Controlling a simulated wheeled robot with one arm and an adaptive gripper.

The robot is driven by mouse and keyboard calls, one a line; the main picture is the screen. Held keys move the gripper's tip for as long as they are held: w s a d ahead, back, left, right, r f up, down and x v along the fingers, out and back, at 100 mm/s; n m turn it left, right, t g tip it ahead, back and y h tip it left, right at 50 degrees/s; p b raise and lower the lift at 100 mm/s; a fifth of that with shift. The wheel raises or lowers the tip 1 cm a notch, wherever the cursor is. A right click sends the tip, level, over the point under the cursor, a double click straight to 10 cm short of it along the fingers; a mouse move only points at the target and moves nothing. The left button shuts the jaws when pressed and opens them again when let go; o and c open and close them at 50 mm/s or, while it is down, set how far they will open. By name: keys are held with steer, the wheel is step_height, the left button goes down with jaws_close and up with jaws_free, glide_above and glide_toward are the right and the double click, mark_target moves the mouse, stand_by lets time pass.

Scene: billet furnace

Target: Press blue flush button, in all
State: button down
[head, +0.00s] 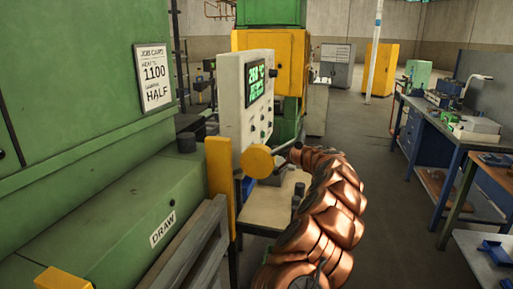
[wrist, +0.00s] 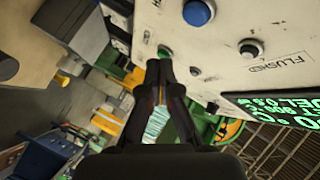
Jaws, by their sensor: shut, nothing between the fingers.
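The pale control panel (head: 258,120) with a green lit display stands at the centre of the head view. In the wrist view the panel face (wrist: 225,75) fills the upper right. A green button (wrist: 165,52) is just beyond my fingertips. My gripper (wrist: 160,70) is shut and empty, beside the panel, apart from the blue button. In the head view it is partly hidden.
A yellow round disc (head: 257,161) and yellow post (head: 219,185) stand close in front of the panel. The green furnace body (head: 70,80) with a job card (head: 153,77) fills the left. A workbench (head: 455,125) is at right; the floor between is clear.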

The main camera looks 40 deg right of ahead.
steer(key=shift+w+a+b, duration=0.3)
steer(key=shift+w+a, duration=0.3)
steer(key=shift+w, duration=0.3)
steer(key=shift+w+a+b, duration=0.25)
steer(key=shift+w+a, duration=0.35)
steer(key=shift+w, duration=0.25)
steer(key=shift+w+a+b, duration=0.55)
steer(key=shift+w+b, duration=0.15)
stand_by(1.2)
steer(key=shift+s+d+b, duration=0.35)
steer(key=shift+s+d, duration=0.15)
steer(key=shift+s, duration=0.2)
steer(key=shift+s+d+b, duration=0.35)
steer(key=shift+s+d, duration=0.35)
steer(key=shift+s, duration=0.35)
steer(key=shift+s+d+b, duration=0.3)
steer(key=shift+s+d, duration=0.4)
steer(key=shift+s, duration=0.3)
